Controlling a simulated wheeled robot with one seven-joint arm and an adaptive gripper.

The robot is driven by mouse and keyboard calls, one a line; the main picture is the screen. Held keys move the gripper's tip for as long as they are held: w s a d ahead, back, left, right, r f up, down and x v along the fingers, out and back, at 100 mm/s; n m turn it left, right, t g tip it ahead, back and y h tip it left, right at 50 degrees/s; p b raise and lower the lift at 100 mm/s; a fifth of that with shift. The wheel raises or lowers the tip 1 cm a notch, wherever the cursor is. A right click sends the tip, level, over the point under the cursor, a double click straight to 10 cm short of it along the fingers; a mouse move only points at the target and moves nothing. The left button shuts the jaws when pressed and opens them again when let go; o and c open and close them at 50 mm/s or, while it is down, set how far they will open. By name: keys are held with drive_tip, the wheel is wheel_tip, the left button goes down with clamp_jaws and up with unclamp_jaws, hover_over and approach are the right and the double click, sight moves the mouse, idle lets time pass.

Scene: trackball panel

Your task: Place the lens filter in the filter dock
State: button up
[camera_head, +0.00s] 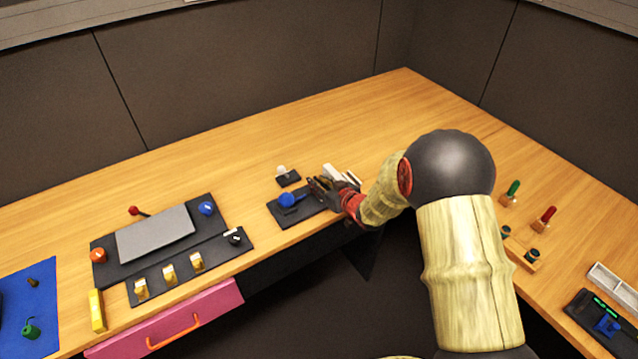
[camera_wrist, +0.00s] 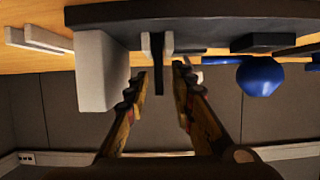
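My gripper (camera_wrist: 160,72) is open in the wrist view, one fingertip on each side of a thin dark plate. A gap shows between each fingertip and the plate. This plate, probably the lens filter (camera_wrist: 158,84), stands between two small light-grey walls, probably the filter dock (camera_wrist: 144,44), on a dark panel (camera_wrist: 205,22). I cannot tell how deep it sits. In the head view my gripper (camera_head: 322,186) is over the right part of the trackball panel (camera_head: 284,217) and hides the plate and walls. The blue trackball (camera_head: 287,199) is just left of it.
A white block (camera_wrist: 101,70) stands close to one finger in the wrist view. White strips (camera_head: 340,174) lie behind my gripper. A small dark base with a white knob (camera_head: 282,170) is behind the trackball. The table (camera_head: 330,120) behind is clear. A switch panel (camera_head: 155,235) lies left.

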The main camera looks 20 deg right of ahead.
drive_tip(key=p+v, duration=0.3)
drive_tip(key=v, duration=0.9)
drive_tip(key=s+d+r+m+g+h, duration=0.1)
drive_tip(key=s+d+r+h, duration=0.2)
drive_tip(key=r, duration=0.5)
drive_tip(key=s+d+r+m+g+h, duration=0.1)
drive_tip(key=s+r+m+g+h, duration=0.2)
drive_tip(key=r, duration=0.6)
drive_tip(key=s+a+r+g, duration=0.1)
drive_tip(key=s+a, duration=0.1)
drive_tip(key=s, duration=0.6)
drive_tip(key=s+a+r+g+y, duration=0.1)
drive_tip(key=s+a+r, duration=0.1)
drive_tip(key=s, duration=0.6)
drive_tip(key=s+a+r+g, duration=0.1)
drive_tip(key=s+a+r, duration=0.1)
drive_tip(key=s, duration=0.6)
drive_tip(key=shift+s+a+y, duration=0.2)
drive_tip(key=shift+a+y, duration=0.2)
drive_tip(key=shift+a, duration=0.4)
drive_tip(key=shift+c, duration=0.2)
